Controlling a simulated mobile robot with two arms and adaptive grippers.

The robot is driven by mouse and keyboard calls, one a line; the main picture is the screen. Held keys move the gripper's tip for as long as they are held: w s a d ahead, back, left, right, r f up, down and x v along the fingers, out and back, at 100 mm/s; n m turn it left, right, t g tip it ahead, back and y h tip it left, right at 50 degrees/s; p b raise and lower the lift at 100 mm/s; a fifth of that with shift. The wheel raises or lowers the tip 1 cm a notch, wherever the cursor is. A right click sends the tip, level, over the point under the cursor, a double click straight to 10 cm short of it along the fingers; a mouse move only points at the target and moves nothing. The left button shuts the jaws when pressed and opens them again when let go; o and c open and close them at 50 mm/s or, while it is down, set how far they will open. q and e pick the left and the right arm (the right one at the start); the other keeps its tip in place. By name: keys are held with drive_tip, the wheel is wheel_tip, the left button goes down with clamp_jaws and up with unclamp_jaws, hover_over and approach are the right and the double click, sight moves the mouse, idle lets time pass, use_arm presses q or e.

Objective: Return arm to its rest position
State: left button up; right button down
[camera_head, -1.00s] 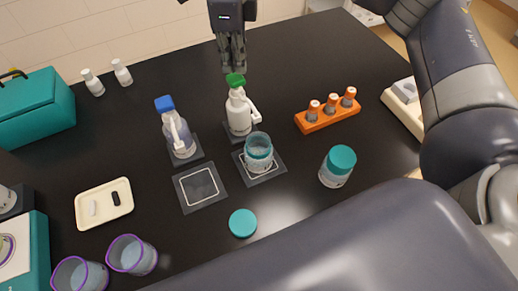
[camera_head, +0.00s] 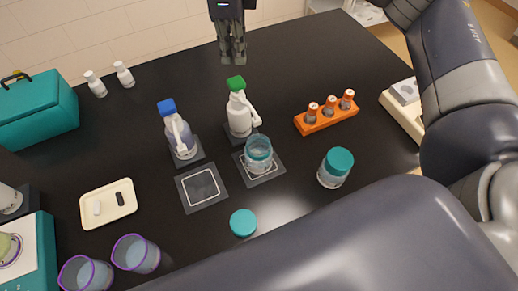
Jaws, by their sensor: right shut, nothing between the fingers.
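My right gripper (camera_head: 233,55) hangs at the top middle of the head view, above the far edge of the black table (camera_head: 300,195). Its fingers point down and are shut with nothing between them. It is apart from the green-capped tap bottle (camera_head: 240,112), which stands below it in the picture. My right arm (camera_head: 462,70) comes in along the right side, and a large dark link of mine crosses the bottom. My left gripper is not in view.
A blue-capped tap bottle (camera_head: 179,133), an open beaker-like jar (camera_head: 258,152), an empty marked mat (camera_head: 201,188), a teal-lidded jar (camera_head: 335,167), a loose teal lid (camera_head: 243,223) and an orange vial rack (camera_head: 326,119) occupy the middle. A teal box (camera_head: 37,110), white tray (camera_head: 108,204) and purple-rimmed cups (camera_head: 135,254) stand left.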

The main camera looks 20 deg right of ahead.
drive_tip(key=shift+r+p, duration=0.45)
drive_tip(key=shift+r, duration=0.8)
